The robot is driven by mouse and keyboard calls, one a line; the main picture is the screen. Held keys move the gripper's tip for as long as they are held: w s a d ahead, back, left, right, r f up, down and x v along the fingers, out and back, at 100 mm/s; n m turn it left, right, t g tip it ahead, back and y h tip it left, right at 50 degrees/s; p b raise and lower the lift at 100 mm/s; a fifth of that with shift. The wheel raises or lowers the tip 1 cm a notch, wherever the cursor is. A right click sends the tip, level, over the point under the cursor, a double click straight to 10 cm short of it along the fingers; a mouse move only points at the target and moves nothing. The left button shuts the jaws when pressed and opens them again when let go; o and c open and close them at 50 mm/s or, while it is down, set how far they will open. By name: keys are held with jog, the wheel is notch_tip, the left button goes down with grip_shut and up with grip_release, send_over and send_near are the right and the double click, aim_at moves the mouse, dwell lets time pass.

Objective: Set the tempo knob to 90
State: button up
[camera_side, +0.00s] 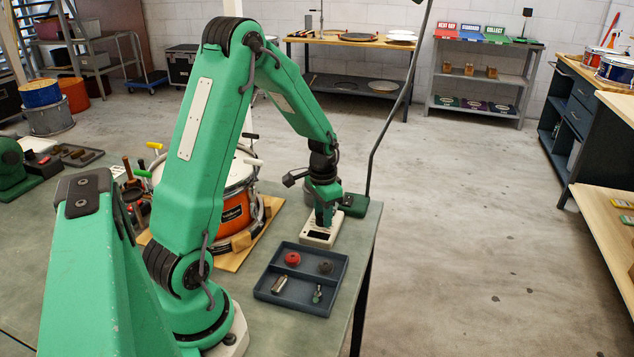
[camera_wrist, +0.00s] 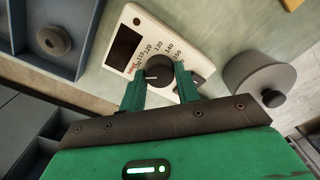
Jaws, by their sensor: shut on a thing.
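The tempo knob (camera_wrist: 160,67) is a dark round dial on a white metronome box (camera_wrist: 185,35), which has a dark window and a printed scale around the knob. In the wrist view the numbers 120, 130, 140 and 150 can be read; the lower ones are small and partly covered by a finger. A short white mark on the knob points left, toward the left finger; its exact number cannot be read. My gripper (camera_wrist: 161,78) is shut on the knob, one green finger on each side. In the side view my gripper (camera_side: 325,217) points down onto the white box (camera_side: 318,240), hiding the knob.
A dark blue divided tray (camera_side: 262,292) with small parts lies in front of the box. An orange drum (camera_side: 236,212) on a wooden board stands to its left. A grey round object (camera_wrist: 258,80) is close right in the wrist view. The bench edge is near on the right.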

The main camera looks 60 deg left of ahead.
jog(key=shift+d+n, duration=0.2)
jog(key=shift+n, duration=1.6)
jog(key=o, duration=0.7)
jog(key=shift+a, duration=0.1)
jog(key=shift+r, duration=0.45)
notch_tip(320, 180, up, 7)
jog(key=shift+f, duration=0.15)
